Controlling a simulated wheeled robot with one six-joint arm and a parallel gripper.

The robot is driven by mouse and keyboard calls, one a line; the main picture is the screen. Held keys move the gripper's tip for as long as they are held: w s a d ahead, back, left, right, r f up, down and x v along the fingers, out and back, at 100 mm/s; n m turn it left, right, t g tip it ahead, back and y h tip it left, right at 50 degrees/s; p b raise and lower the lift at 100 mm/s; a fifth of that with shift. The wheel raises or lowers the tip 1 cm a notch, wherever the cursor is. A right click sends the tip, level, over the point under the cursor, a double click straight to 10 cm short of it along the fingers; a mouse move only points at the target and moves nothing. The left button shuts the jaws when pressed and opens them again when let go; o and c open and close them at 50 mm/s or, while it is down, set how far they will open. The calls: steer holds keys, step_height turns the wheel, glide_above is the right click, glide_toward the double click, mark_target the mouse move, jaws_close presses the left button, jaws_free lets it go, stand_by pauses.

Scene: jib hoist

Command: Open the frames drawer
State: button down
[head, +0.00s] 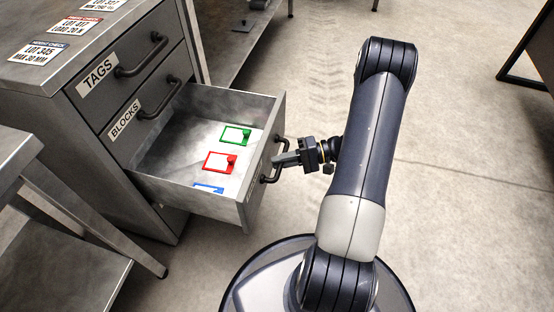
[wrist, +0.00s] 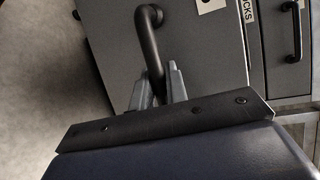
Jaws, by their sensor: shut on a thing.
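The frames drawer (head: 222,206) is the lowest drawer of the grey cabinet and stands pulled well out. Inside it lie a green frame (head: 236,134), a red frame (head: 219,162) and a blue frame (head: 208,188), the last partly hidden by the drawer front. My gripper (head: 276,160) is shut on the drawer's dark handle (head: 270,172). In the wrist view, the handle (wrist: 148,40) runs down between the two fingers (wrist: 160,88). The label on the drawer front is mostly hidden.
Above it, the TAGS drawer (head: 122,75) and the BLOCKS drawer (head: 150,112) are closed. Lot cards (head: 38,52) lie on the cabinet top. A metal table (head: 15,150) stands at the left front. The floor (head: 460,200) at the right is clear.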

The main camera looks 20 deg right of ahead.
steer(key=c, duration=1.4)
jaws_free()
steer(key=p+v, duration=0.2)
steer(key=v, duration=0.8)
steer(key=shift+d, duration=0.4)
steer(key=shift+a, duration=0.1)
steer(key=b+x, duration=0.2)
steer(key=x, duration=0.8)
steer(key=shift+w+a, duration=0.2)
steer(key=shift+a, duration=0.3)
